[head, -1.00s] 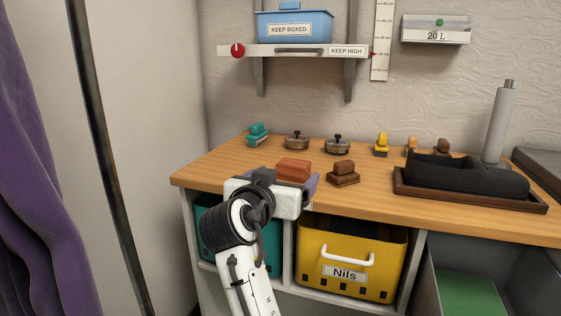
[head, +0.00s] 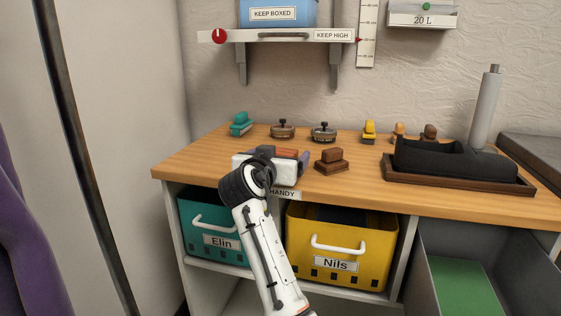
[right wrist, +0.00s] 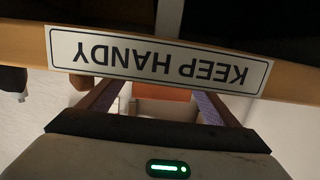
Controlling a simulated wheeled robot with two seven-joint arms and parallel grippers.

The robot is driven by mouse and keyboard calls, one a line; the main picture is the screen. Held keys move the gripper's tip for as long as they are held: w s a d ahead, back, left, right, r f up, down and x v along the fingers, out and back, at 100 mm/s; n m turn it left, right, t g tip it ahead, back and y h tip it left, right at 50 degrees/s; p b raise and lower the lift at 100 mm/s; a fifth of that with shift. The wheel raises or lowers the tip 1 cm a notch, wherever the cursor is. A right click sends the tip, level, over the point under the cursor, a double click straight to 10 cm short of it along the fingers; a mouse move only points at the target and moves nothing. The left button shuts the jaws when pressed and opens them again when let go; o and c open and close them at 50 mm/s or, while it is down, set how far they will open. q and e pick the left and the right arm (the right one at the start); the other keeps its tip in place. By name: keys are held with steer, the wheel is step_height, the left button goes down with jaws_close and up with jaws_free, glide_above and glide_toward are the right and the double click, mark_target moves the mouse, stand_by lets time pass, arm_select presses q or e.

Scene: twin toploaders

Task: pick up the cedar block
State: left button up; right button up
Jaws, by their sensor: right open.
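The cedar block, a reddish-brown block (head: 286,152), lies on the wooden worktop near its front edge. My right gripper (head: 278,157) is open at that edge and hides most of the block in the head view. In the right wrist view an orange-brown face of the block (right wrist: 163,94) shows between the two spread fingers of the right gripper (right wrist: 155,100). I cannot tell how far the fingers reach along its sides; they do not grip it. My left gripper is not in view.
A dark brown stepped block (head: 331,160) stands just right of the gripper. Two knobbed round pieces (head: 282,130) and a teal piece (head: 240,124) stand behind. A dark tray (head: 460,180) lies right. A KEEP HANDY label (right wrist: 160,62) is on the worktop edge, above a yellow bin (head: 340,250).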

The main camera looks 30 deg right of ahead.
steer(key=c, duration=1.2)
steer(key=shift+c, duration=0.3)
steer(key=shift+r, duration=0.1)
